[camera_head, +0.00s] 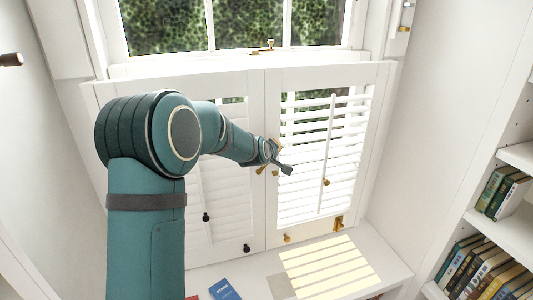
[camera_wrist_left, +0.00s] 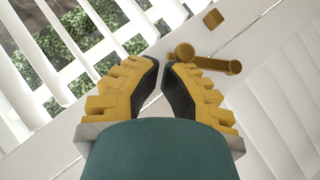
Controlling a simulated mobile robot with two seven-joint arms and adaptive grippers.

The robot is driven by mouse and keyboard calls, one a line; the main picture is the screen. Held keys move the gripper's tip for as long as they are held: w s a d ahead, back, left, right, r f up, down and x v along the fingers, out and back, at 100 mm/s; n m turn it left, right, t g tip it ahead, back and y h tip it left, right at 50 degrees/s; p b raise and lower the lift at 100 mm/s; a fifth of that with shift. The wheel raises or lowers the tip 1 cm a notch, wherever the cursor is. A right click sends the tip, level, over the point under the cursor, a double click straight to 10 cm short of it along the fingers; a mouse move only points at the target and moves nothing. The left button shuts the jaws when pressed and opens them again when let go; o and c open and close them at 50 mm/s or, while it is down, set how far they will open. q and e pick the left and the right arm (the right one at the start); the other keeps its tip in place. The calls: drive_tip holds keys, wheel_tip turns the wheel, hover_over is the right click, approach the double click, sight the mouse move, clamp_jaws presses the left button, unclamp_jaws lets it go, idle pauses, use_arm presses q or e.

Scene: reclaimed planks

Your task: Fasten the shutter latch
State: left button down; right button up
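The shutter latch is a brass bar (camera_wrist_left: 208,63) with a round knob at one end, fixed to the white shutter frame in the left wrist view. A small square brass block (camera_wrist_left: 213,18) sits apart from it. In the head view a brass piece of the latch (camera_head: 262,170) shows by the meeting edges of two closed shutter panels (camera_head: 273,215), partly hidden by my gripper. My left gripper (camera_head: 280,158) is at the latch. In the wrist view its yellow, black-padded fingers (camera_wrist_left: 160,66) are slightly apart and empty, tips just short of the knob; contact is unclear.
Louvres (camera_head: 305,160) with a tilt rod fill the right panel. Other brass fittings (camera_head: 339,222) and dark knobs (camera_head: 246,248) sit lower on the shutters. A sunlit sill (camera_head: 325,268) bears a blue book (camera_head: 224,289). Bookshelves (camera_head: 515,228) stand at right.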

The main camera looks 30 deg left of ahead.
use_arm(q)
drive_tip(key=shift+w+d+f, duration=0.35)
drive_tip(key=shift+w+f, duration=0.15)
drive_tip(key=shift+w+d+f+b, duration=0.45)
drive_tip(key=shift+w, duration=0.1)
drive_tip(key=shift+s+a, duration=0.1)
drive_tip(key=shift+s, duration=0.05)
drive_tip(key=shift+s+a+f+b, duration=0.2)
drive_tip(key=shift+s+f+b, duration=0.1)
drive_tip(key=shift+b, duration=0.3)
drive_tip(key=shift+s+a+b, duration=0.2)
drive_tip(key=shift+a+b, duration=0.05)
drive_tip(key=shift+b, duration=0.05)
